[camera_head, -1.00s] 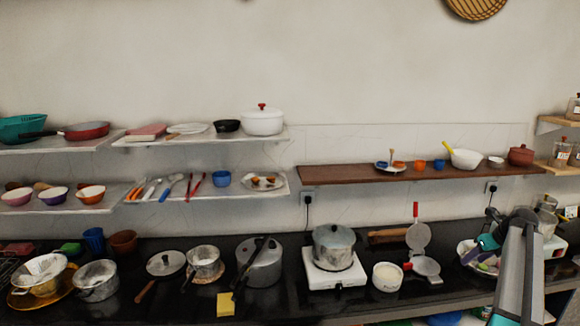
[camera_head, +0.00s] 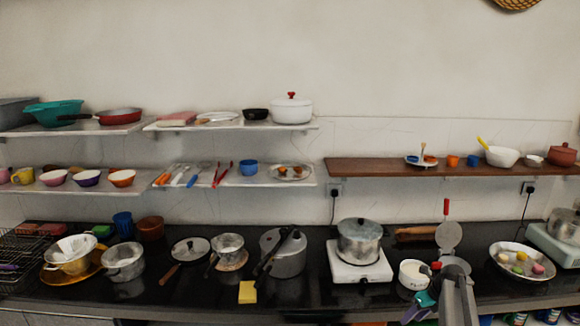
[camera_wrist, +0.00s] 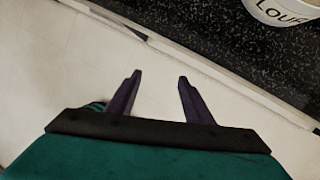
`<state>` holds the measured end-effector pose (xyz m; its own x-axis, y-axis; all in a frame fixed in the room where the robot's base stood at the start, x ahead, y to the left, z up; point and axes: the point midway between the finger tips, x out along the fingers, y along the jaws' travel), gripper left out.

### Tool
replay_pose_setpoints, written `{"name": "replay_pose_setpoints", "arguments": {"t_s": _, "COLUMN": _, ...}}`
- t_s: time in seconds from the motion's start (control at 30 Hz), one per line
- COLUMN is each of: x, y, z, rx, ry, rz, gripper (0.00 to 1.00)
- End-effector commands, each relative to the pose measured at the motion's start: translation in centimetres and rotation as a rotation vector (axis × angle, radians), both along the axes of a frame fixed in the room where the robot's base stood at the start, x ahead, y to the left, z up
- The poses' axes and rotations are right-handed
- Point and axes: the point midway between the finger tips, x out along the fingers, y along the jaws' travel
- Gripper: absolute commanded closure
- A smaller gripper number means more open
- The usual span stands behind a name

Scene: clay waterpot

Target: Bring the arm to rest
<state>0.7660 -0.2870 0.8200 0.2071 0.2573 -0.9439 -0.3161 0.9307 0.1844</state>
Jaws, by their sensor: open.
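My gripper (camera_wrist: 158,98) shows in the wrist view with its two dark fingers spread apart and nothing between them. Below the fingers in that view is pale floor, with the dark counter edge beyond. In the head view my gripper (camera_head: 418,307) is at the lower right, in front of the counter's front edge, and its fingertips are hard to make out there. A white lettered pot (camera_head: 414,274) stands on the counter just behind it; part of the same pot shows at the top right of the wrist view (camera_wrist: 288,14).
The black counter (camera_head: 205,298) holds several pans, a pressure cooker (camera_head: 284,254) and a pot on a white stove (camera_head: 359,272). A metal plate with colourful pieces (camera_head: 507,272) stands right of my arm. Shelves (camera_head: 440,172) hang above. The floor before the counter looks clear.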

Motion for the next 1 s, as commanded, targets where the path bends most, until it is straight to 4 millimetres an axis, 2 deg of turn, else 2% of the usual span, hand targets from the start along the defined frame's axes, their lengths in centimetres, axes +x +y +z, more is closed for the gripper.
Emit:
{"name": "replay_pose_setpoints", "arguments": {"t_s": 0.03, "x": -0.8, "y": 2.1, "z": -2.2, "rx": 0.005, "ry": 0.019, "rz": 0.028, "gripper": 0.53}}
{"name": "replay_pose_setpoints", "arguments": {"t_s": 0.1, "x": -1.8, "y": 4.5, "z": -4.6, "rx": 0.008, "ry": 0.041, "rz": 0.07, "gripper": 0.53}}
{"name": "replay_pose_setpoints", "arguments": {"t_s": 0.27, "x": -4.6, "y": 9.8, "z": -9.9, "rx": 0.007, "ry": 0.088, "rz": 0.189, "gripper": 0.53}}
{"name": "replay_pose_setpoints", "arguments": {"t_s": 0.47, "x": -9.4, "y": 16.0, "z": -16.1, "rx": 0.003, "ry": 0.141, "rz": 0.372, "gripper": 0.53}}
{"name": "replay_pose_setpoints", "arguments": {"t_s": 0.7, "x": -16.6, "y": 22.4, "z": -22.6, "rx": 0.001, "ry": 0.191, "rz": 0.647, "gripper": 0.53}}
{"name": "replay_pose_setpoints", "arguments": {"t_s": 0.87, "x": -22.0, "y": 25.8, "z": -26.2, "rx": 0.006, "ry": 0.215, "rz": 0.857, "gripper": 0.53}}
{"name": "replay_pose_setpoints", "arguments": {"t_s": 1.0, "x": -27.1, "y": 28.1, "z": -28.8, "rx": 0.018, "ry": 0.227, "rz": 1.059, "gripper": 0.53}}
